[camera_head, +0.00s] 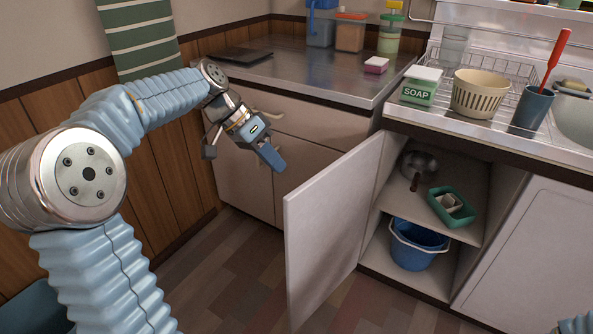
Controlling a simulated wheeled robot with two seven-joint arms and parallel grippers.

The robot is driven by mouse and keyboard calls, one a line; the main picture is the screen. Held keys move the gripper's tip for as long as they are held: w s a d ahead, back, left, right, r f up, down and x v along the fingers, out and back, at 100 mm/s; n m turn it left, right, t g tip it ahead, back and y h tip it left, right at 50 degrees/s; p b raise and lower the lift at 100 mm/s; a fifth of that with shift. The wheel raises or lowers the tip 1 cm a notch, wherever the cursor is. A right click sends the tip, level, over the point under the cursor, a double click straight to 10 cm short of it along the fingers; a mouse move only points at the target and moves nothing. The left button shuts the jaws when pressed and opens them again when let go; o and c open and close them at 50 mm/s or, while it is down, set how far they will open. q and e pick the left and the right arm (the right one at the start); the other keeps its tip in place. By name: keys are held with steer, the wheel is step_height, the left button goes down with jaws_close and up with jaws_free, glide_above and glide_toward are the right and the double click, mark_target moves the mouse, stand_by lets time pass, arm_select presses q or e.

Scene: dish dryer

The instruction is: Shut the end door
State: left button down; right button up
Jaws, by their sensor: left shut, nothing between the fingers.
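The end door (330,235) is a pale grey panel standing wide open, swung out toward me from the left side of the cabinet opening. Its near free edge is at the lower left of the panel. Behind it to the right, the cabinet interior (455,235) is exposed. My left gripper (272,160) is shut and empty. It is to the upper left of the door in the picture, in front of the left cabinet's fronts, and appears apart from the door. My right gripper is out of view; only a bit of blue arm shows at the bottom right corner.
Inside the cabinet are a metal pan (417,166), a green tray (448,207) and a blue bucket (415,247). Soap box (421,86), colander (482,94) and cup (532,108) stand above. Floor (220,270) left of the door is clear.

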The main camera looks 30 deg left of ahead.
mark_target(300, 189)
arm_select(q)
steer(key=x, duration=0.9)
steer(key=shift+d+f+b, duration=0.15)
steer(key=shift+b, duration=0.15)
